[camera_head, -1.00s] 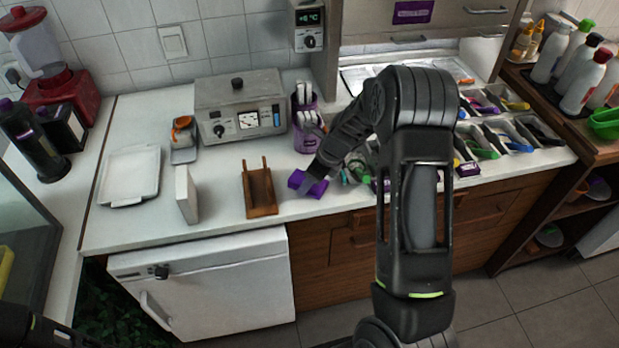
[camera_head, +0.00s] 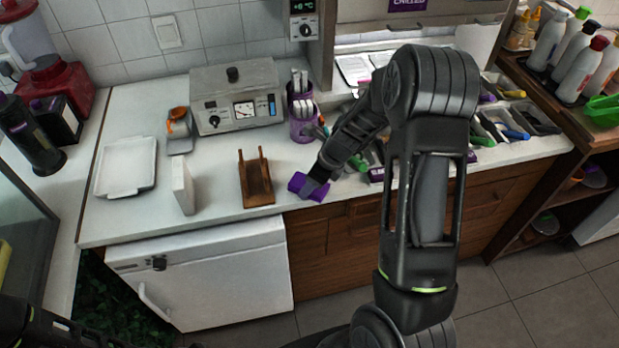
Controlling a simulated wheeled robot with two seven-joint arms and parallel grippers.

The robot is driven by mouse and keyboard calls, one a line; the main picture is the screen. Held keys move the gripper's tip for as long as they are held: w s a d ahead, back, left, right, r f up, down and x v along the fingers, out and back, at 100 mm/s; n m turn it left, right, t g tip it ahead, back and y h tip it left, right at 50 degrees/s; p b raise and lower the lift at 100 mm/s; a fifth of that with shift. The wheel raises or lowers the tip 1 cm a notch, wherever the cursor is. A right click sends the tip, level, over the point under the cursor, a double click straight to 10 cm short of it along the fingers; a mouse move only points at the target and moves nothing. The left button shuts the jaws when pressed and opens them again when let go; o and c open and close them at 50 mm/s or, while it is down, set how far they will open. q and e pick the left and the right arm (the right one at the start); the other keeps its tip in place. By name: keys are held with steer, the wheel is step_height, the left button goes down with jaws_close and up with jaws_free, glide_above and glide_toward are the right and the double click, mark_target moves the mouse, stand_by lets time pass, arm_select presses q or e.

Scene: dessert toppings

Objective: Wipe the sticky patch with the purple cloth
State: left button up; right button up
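The purple cloth (camera_head: 299,186) is at the front edge of the white counter, just right of the wooden holder. My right gripper (camera_head: 315,184) reaches down onto the cloth from the right and appears shut on it, with purple showing on both sides of the dark fingers. I cannot tell whether the cloth presses on the counter or is slightly above it. I cannot make out the sticky patch; it may be hidden under the cloth or behind my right arm. Part of my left arm shows at the bottom left, but its gripper is not in view.
The wooden holder (camera_head: 256,180) stands left of the cloth. A purple utensil cup (camera_head: 303,128) and a dial appliance (camera_head: 236,98) stand behind. A white upright block (camera_head: 183,188) and white tray (camera_head: 127,167) are farther left. Topping bins (camera_head: 515,120) lie right.

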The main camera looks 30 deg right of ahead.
steer(key=shift+s+a, duration=0.3)
steer(key=shift+s, duration=0.6)
steer(key=shift+r, duration=0.15)
steer(key=shift+w+r, duration=0.15)
steer(key=shift+r, duration=2.85)
steer(key=shift+r, duration=1.5)
